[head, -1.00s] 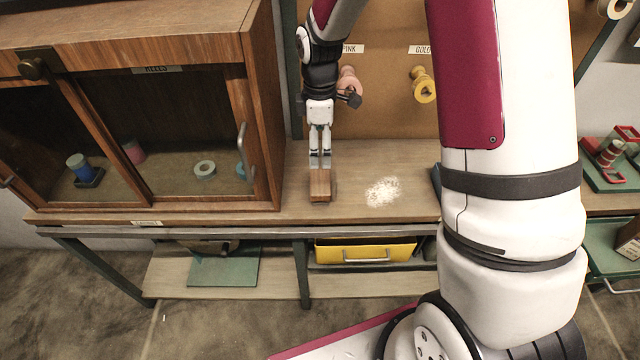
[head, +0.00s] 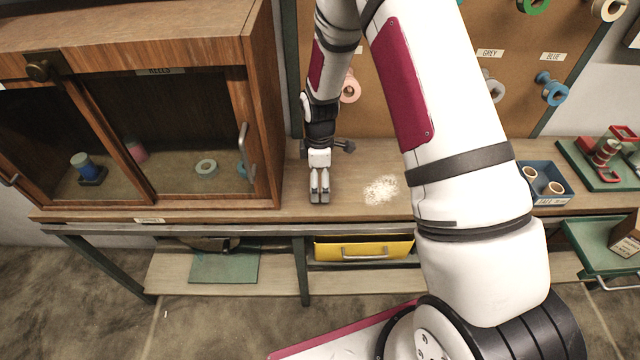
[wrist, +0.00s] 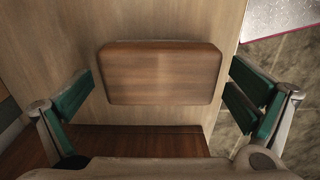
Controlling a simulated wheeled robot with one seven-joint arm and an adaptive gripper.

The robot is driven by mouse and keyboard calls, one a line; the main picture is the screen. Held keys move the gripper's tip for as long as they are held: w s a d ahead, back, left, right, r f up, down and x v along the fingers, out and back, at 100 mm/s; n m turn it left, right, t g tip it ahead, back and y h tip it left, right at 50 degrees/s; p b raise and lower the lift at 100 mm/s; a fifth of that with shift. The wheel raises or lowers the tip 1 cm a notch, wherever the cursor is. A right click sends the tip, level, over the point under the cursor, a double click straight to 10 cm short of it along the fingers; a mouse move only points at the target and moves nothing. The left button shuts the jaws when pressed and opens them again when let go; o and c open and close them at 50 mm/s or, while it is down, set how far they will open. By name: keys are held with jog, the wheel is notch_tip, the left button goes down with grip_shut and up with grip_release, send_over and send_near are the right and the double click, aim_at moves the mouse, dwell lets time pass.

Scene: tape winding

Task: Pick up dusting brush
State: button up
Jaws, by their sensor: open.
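The dusting brush (wrist: 162,72) shows in the wrist view as a brown wooden block with rounded corners, on the light wooden bench top. Its bristles are not visible. My gripper (wrist: 161,76) is open, with one green-padded finger to the left of the block and one to the right. Gaps show between both pads and the block. In the head view my gripper (head: 320,198) points down at the bench's front part, beside the cabinet, and hides the brush.
A patch of white dust (head: 381,190) lies on the bench to the right of my gripper. The wooden cabinet (head: 262,120) stands close on the left. A blue tray (head: 553,200) with tape rolls stands further right. A yellow drawer (head: 364,248) is below the bench.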

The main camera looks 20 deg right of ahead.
jog(key=shift+f, duration=0.1)
jog(key=c, duration=1.2)
jog(key=shift+o, duration=0.2)
notch_tip(320, 180, up, 2)
jog(key=shift+s+r+b, duration=0.3)
jog(key=shift+s+r, duration=0.25)
jog(key=shift+r, duration=0.3)
jog(key=s+r, duration=0.1)
jog(key=s, duration=1.4)
jog(key=shift+a+r, duration=0.2)
jog(key=shift+a, duration=0.05)
